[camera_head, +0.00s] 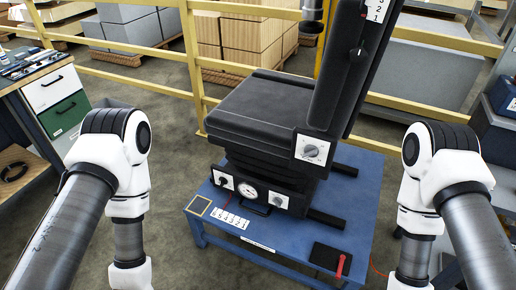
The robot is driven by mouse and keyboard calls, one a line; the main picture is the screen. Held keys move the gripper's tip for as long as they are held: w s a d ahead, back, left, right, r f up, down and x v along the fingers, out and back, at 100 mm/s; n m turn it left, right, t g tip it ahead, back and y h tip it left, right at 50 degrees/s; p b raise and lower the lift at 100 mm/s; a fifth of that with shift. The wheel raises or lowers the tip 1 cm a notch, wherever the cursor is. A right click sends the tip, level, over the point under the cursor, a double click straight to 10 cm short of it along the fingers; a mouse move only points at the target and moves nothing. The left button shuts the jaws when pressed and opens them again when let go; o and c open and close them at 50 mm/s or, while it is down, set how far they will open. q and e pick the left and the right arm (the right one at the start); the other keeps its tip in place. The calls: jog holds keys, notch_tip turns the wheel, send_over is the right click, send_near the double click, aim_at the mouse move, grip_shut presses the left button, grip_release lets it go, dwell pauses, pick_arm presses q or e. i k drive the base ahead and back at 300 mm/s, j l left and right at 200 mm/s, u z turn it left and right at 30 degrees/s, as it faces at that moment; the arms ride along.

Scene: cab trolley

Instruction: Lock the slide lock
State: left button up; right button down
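A black cab seat (262,108) with an upright backrest (342,75) stands on a blue trolley table (338,203). At the seat's base are a round gauge (248,191), white plates with knobs, and a dark looped handle (256,208) at the front. A larger dial on a white plate (312,150) is on the seat's side. I cannot tell which part is the slide lock, or whether it is locked. Both my arms reach down past the bottom edge, one at each side of the trolley. Neither gripper shows.
A black pad (326,257) with a red-handled item (341,266) lies at the table's front right. A yellow railing (196,70) runs behind the seat. A workbench with drawers (55,95) stands at the left.

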aim_at(342, 259)
jog(key=l+z, duration=0.15)
jog(key=z, duration=0.2)
jog(key=l+z, duration=0.15)
jog(key=z, duration=0.2)
